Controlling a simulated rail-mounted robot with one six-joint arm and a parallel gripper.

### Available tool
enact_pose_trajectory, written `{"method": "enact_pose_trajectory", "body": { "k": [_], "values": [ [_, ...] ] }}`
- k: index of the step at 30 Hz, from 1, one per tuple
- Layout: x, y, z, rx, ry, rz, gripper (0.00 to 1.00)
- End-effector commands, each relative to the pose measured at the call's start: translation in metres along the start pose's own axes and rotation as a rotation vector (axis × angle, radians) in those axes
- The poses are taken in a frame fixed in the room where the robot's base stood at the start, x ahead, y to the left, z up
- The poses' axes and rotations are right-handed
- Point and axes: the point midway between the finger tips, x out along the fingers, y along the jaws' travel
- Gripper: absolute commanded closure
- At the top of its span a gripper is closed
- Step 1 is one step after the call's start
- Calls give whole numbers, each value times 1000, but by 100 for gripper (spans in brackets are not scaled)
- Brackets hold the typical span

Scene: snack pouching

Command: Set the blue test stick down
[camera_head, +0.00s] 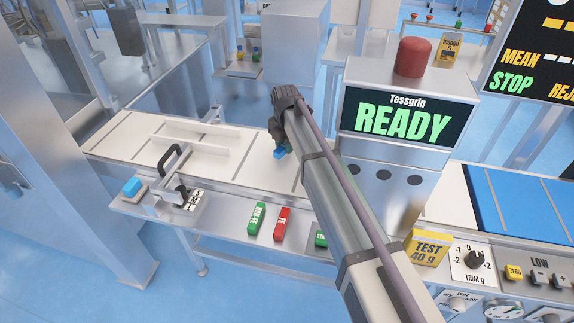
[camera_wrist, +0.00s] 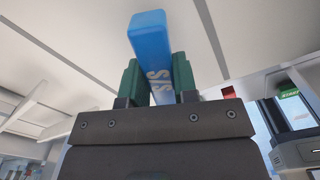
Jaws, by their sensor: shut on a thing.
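The blue test stick (camera_wrist: 150,40) is held between the two green fingers of my gripper (camera_wrist: 158,78), with white lettering partly showing on its side. In the head view a small blue part of the stick (camera_head: 280,153) shows below my wrist, over the white conveyor belt. My arm hides most of the gripper there. I cannot tell whether the stick touches the belt.
The detector housing with a READY screen (camera_head: 400,118) and red dome (camera_head: 413,57) stands right of my arm. A yellow TEST 40 g block (camera_head: 427,248) is at the right. The belt's left part has metal guides (camera_head: 200,140).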

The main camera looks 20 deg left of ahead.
Motion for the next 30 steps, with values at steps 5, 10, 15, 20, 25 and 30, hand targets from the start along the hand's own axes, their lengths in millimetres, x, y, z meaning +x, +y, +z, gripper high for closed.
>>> {"method": "enact_pose_trajectory", "body": {
  "k": [5, 10, 15, 20, 25, 30],
  "values": [
    [13, 0, 0, 0, 0, 0, 97],
    [47, 0, 0, 0, 0, 0, 97],
    [42, 0, 0, 0, 0, 0, 100],
    [45, 0, 0, 0, 0, 0, 100],
    [45, 0, 0, 0, 0, 0, 62],
    [45, 0, 0, 0, 0, 0, 47]
  ]
}}
